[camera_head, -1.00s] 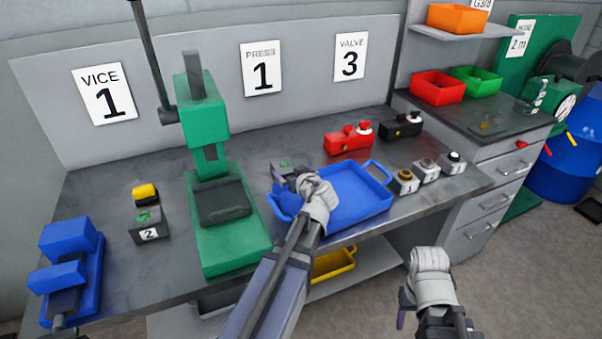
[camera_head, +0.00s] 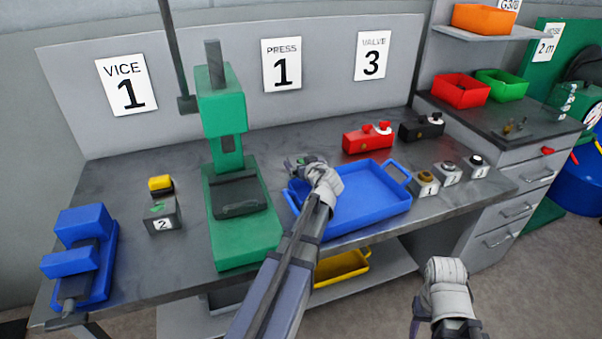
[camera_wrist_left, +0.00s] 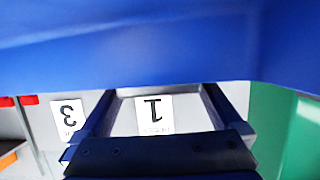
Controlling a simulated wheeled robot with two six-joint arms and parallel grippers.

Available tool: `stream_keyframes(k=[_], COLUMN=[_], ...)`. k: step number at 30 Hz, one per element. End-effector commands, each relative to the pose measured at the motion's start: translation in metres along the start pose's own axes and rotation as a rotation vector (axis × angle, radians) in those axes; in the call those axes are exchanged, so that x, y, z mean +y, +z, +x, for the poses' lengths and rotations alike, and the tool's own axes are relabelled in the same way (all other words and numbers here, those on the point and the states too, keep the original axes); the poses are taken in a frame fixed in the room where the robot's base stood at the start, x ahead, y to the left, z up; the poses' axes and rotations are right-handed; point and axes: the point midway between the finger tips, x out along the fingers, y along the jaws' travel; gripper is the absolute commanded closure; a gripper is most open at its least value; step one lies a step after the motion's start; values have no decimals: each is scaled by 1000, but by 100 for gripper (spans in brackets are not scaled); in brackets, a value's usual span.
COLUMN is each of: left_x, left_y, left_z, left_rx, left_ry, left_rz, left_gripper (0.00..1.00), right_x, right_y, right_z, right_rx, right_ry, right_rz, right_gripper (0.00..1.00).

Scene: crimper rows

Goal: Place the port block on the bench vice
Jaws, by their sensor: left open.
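The blue bench vice (camera_head: 88,262) stands at the bench's left end, under the VICE 1 sign. I cannot tell for sure which thing is the port block. A dark grey block labelled 2 (camera_head: 163,217), with a green mark on top, sits just right of the vice. My left gripper (camera_head: 303,163) is at the back left of the blue tray, its fingers open. A small grey shape with a green mark shows at its fingertips, partly hidden; I cannot tell whether it is held. My right gripper (camera_head: 420,322) hangs in front of the bench, fingers barely visible.
A green press (camera_head: 245,240) stands between the vice and the blue tray (camera_head: 375,212). A yellow-topped item (camera_head: 160,184) sits behind block 2. Red (camera_head: 367,139) and black (camera_head: 420,131) valve blocks stand behind the tray. Small numbered blocks (camera_head: 450,173) are at right.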

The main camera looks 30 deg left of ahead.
Motion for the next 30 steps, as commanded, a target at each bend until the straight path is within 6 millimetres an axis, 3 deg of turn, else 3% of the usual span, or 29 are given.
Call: stream_keyframes(k=[7,30], left_x=[0,0], left_y=[0,0], left_z=[3,3], left_rx=[0,0], left_ry=[0,0], left_rz=[1,0], left_gripper=[1,88], right_x=[0,0], right_y=[0,0], right_z=[1,1], right_rx=[0,0], right_ry=[0,0], right_rz=[0,0], right_gripper=[50,50])
